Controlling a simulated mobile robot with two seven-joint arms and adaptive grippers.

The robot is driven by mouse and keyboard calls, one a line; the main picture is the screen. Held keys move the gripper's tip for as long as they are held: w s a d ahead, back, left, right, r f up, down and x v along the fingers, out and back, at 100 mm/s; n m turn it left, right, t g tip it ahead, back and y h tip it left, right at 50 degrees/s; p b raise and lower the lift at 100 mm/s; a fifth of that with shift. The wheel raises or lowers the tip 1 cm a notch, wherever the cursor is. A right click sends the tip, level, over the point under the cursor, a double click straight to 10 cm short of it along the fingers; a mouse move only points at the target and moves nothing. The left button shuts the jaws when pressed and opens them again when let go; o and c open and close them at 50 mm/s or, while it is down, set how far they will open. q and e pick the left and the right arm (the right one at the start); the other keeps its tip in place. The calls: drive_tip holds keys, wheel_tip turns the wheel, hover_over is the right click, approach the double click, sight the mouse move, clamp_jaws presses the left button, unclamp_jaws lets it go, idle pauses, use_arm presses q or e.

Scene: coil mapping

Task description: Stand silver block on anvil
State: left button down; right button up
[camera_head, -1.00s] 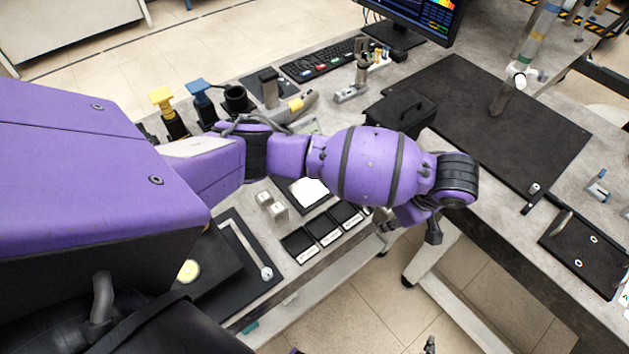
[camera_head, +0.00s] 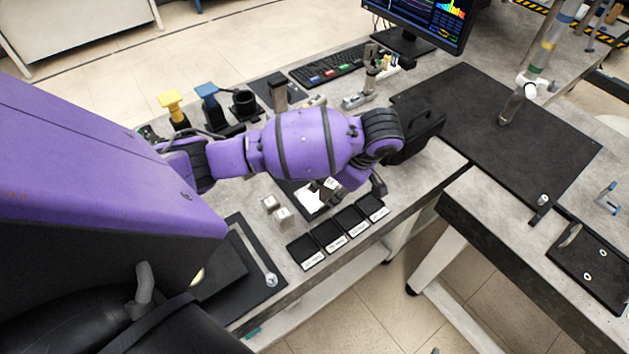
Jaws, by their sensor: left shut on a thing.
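My left gripper (camera_head: 322,190) shows as dark fingers below the purple wrist, low over a bright white square (camera_head: 310,200) on a dark mat. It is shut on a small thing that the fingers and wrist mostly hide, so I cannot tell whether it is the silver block. Two small silver-grey blocks (camera_head: 277,210) stand on the grey table just left of the gripper, apart from it. I cannot pick out the anvil with certainty. My right gripper is not in view.
Several black labelled trays (camera_head: 327,236) line the front table edge. A black case (camera_head: 420,125) stands right of my wrist. A dark board with a metal rod (camera_head: 255,250) lies at the left front. A gap separates the right-hand table. A keyboard (camera_head: 335,66) and monitor are behind.

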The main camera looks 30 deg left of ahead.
use_arm(q)
drive_tip(key=a, duration=0.4)
drive_tip(key=shift+a+f, duration=0.25)
drive_tip(key=shift+f, duration=0.45)
drive_tip(key=shift+d, duration=0.1)
drive_tip(key=c, duration=1.4)
unclamp_jaws()
drive_tip(key=shift+f, duration=0.15)
